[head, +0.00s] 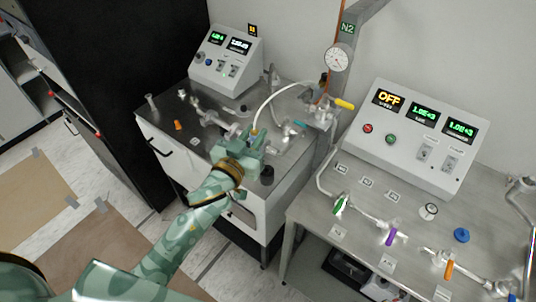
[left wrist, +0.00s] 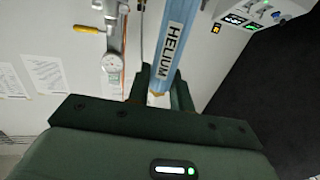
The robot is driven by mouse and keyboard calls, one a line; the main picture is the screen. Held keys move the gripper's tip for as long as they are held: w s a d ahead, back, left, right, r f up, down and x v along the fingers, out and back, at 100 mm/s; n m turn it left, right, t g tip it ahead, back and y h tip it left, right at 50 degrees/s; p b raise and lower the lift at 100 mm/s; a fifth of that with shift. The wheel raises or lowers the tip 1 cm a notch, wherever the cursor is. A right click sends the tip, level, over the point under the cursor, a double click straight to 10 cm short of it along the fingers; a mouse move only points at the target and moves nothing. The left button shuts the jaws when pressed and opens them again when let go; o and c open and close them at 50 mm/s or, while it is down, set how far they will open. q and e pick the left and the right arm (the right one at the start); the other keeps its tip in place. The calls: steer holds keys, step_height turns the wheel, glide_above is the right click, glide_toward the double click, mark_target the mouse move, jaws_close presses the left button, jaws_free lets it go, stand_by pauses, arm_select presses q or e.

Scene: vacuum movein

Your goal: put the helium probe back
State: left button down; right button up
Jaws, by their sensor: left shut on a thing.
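The helium probe (left wrist: 172,45) is a blue tube with a white HELIUM label in the left wrist view. My left gripper (left wrist: 158,95) is shut on it, with the tube running up and away between the fingers. In the head view my left gripper (head: 250,145) is over the front right part of the left bench, and it hides most of the probe. A white hose (head: 272,95) curves up from the gripper toward the post at the back. I cannot make out a probe holder. My right gripper is in neither view.
The left bench (head: 168,127) carries metal pipework and a sloped control box (head: 227,62). The right bench (head: 315,200) carries valves with coloured handles and a larger control box (head: 415,138) reading OFF. A post with a gauge (head: 337,57) stands between them. A black cabinet (head: 110,90) stands left.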

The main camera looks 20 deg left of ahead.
arm_select(q)
steer(key=w+d+f+b, duration=0.2)
steer(key=w+f+b, duration=0.1)
steer(key=f, duration=0.5)
steer(key=shift+w+f+b, duration=0.35)
steer(key=shift+w+b, duration=0.05)
steer(key=shift+f+b, duration=0.35)
steer(key=shift+f, duration=0.1)
steer(key=c, duration=1.3)
jaws_free()
steer(key=shift+o, duration=0.3)
